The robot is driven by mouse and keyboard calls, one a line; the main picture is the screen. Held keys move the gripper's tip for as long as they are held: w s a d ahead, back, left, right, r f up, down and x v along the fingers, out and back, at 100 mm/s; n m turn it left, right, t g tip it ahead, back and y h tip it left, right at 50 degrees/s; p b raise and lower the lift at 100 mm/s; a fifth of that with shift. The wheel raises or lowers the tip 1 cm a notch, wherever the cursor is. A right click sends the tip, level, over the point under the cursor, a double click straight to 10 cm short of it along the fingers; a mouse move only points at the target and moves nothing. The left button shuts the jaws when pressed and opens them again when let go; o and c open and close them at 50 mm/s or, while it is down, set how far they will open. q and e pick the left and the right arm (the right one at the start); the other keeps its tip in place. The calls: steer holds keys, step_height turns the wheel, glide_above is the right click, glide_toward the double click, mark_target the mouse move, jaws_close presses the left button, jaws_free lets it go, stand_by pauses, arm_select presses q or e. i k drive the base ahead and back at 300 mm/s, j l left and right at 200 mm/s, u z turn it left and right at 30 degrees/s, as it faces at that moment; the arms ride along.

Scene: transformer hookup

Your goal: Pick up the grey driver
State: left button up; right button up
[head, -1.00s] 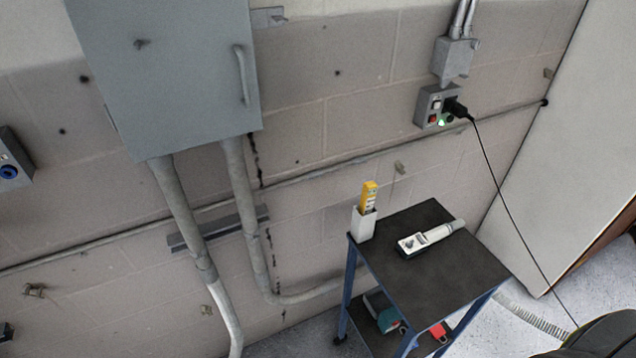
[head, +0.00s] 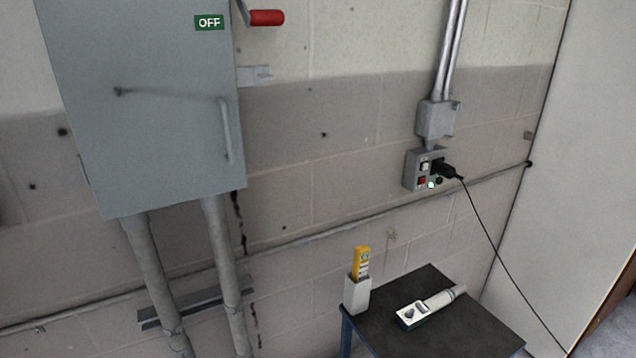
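A light grey, handheld tool with a dark front end (head: 431,306) lies on the dark top of a small cart (head: 455,335). It may be the grey driver; I cannot tell for sure. A yellow device (head: 361,263) stands upright in a white holder (head: 356,294) at the cart's left back corner. Neither of my grippers shows in the head view.
A grey cabinet (head: 145,110) marked OFF, with a red handle (head: 266,17), hangs on the block wall. A socket box (head: 424,170) holds a black plug whose cable (head: 507,261) runs down to the right. Conduits run below the cabinet.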

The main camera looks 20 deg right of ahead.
mark_target(435, 303)
steer(key=z, duration=1.45)
steer(key=i+l+u, duration=0.1)
steer(key=l, duration=0.15)
